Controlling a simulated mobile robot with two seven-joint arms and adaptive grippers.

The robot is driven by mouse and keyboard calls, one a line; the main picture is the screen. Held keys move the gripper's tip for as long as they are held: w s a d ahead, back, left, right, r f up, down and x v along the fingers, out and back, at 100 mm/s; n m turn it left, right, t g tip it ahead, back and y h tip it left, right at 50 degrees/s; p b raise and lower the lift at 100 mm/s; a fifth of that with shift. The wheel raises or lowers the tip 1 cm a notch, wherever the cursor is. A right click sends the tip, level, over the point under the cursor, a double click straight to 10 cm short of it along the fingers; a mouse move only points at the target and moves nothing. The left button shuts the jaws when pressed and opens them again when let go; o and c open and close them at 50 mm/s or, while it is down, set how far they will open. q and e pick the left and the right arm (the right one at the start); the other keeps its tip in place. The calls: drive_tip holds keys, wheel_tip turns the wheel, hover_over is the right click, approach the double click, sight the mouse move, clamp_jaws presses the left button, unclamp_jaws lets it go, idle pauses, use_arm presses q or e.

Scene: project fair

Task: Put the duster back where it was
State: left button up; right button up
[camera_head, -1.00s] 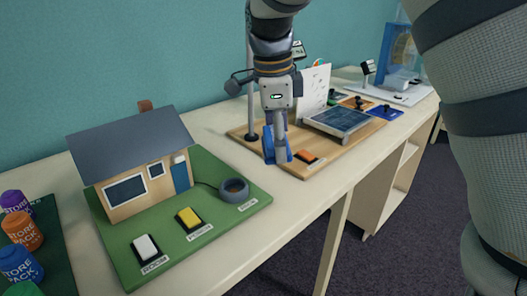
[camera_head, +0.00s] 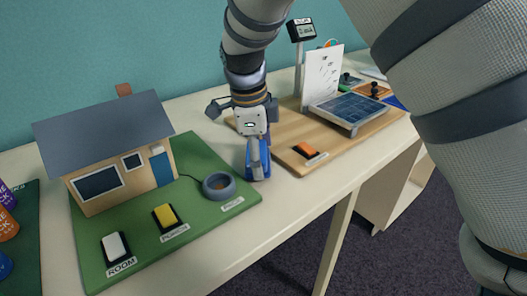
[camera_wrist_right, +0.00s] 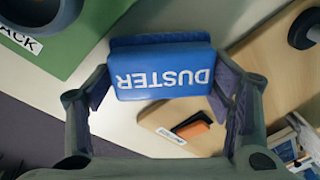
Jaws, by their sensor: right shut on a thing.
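The duster (camera_wrist_right: 164,72) is a blue block with white DUSTER lettering, upside down in the right wrist view. My right gripper (camera_wrist_right: 163,92) is shut on it, with a finger at each end. In the head view the duster (camera_head: 259,163) shows as a blue piece under the right gripper (camera_head: 257,168), at the gap between the green house board and the wooden solar board. Whether it touches the table cannot be told. My left gripper is not in view.
The green board (camera_head: 213,238) with the house (camera_head: 121,166), grey ring (camera_head: 219,187) and buttons lies left. The wooden board (camera_head: 281,148) carries a solar panel (camera_head: 349,113), white sheet (camera_head: 322,77) and orange switch (camera_head: 306,150). Bare table (camera_head: 291,205) shows in front.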

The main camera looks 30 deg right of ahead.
sight(249, 158)
drive_tip(key=o, duration=1.3)
drive_tip(key=shift+w+a, duration=0.2)
drive_tip(key=shift+w, duration=0.1)
drive_tip(key=shift+o, duration=1.3)
drive_tip(key=shift+w+a, duration=0.1)
drive_tip(key=shift+w, duration=0.15)
drive_tip(key=shift+s+r, duration=0.1)
drive_tip(key=shift+s, duration=0.05)
drive_tip(key=shift+f, duration=0.2)
wheel_tip(249, 158, up, 12)
drive_tip(key=a, duration=0.2)
drive_tip(key=shift+s, duration=0.45)
drive_tip(key=shift+f, duration=0.1)
